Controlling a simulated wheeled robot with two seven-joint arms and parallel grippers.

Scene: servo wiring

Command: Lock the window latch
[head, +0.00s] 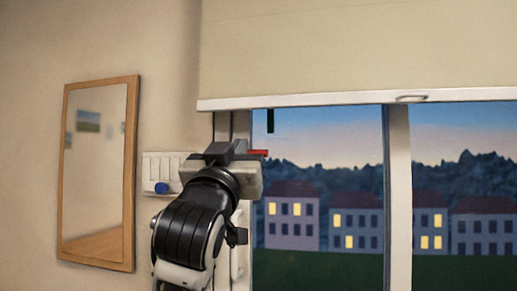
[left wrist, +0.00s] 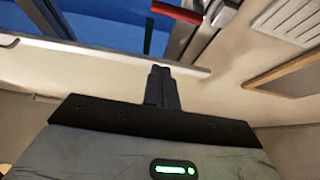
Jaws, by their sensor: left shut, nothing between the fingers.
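The window latch shows as a red handle (head: 258,153) by the left window frame, lying roughly level and pointing right over the glass. Its left end is hidden behind my left gripper (head: 224,150). The red handle also shows at the top of the left wrist view (left wrist: 178,12), with a grey metal part beside it. My left gripper's fingers (left wrist: 162,84) are shut together with nothing between them. In the left wrist view they appear below the handle, with a visible gap. Whether they touch anything is not clear in the head view. My right gripper is in neither view.
A pale roller blind (head: 350,50) covers the upper window, its bottom bar (head: 320,99) just above the latch. A short dark strip (head: 270,121) hangs below it. A white panel with a blue knob (head: 162,188) and a wood-framed mirror (head: 136,175) are on the left wall.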

